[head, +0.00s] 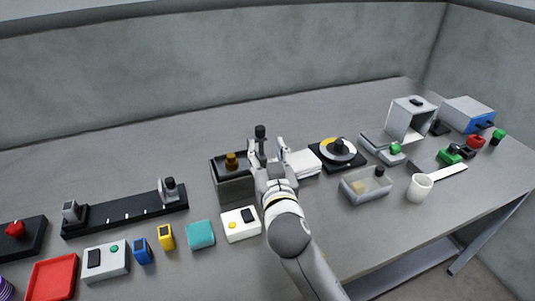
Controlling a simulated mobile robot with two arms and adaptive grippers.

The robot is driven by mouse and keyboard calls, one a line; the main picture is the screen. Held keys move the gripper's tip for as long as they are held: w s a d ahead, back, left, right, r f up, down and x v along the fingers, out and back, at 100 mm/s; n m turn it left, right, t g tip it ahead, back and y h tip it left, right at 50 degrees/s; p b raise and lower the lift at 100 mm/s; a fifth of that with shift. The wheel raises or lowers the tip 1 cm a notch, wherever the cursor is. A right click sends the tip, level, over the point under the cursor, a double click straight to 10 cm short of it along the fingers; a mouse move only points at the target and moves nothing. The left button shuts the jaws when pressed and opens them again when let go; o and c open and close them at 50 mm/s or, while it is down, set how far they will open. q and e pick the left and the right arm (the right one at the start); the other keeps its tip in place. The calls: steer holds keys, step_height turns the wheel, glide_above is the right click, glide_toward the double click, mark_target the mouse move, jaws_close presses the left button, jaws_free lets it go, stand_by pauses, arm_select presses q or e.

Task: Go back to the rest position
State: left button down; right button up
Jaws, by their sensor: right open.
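My right gripper (267,147) is open over the middle of the table (300,105), its arm reaching up from the bottom of the head view. Its two fingers point away from me, spread apart. A black-topped knob or post (260,132) shows close to the left finger; I cannot tell if they touch. The gripper partly hides the right side of a dark box (233,185) with an amber knob on top. My left gripper is not in view.
Right of the gripper are a white stack (304,164), a reel on a black base (338,151), a clear container (366,186) and a white mug (419,188). Left are a black rail (125,212), a teal block (200,234) and a white box (241,225). The table's back is clear.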

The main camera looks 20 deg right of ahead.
steer(key=shift+s, duration=0.3)
steer(key=shift+r, duration=0.1)
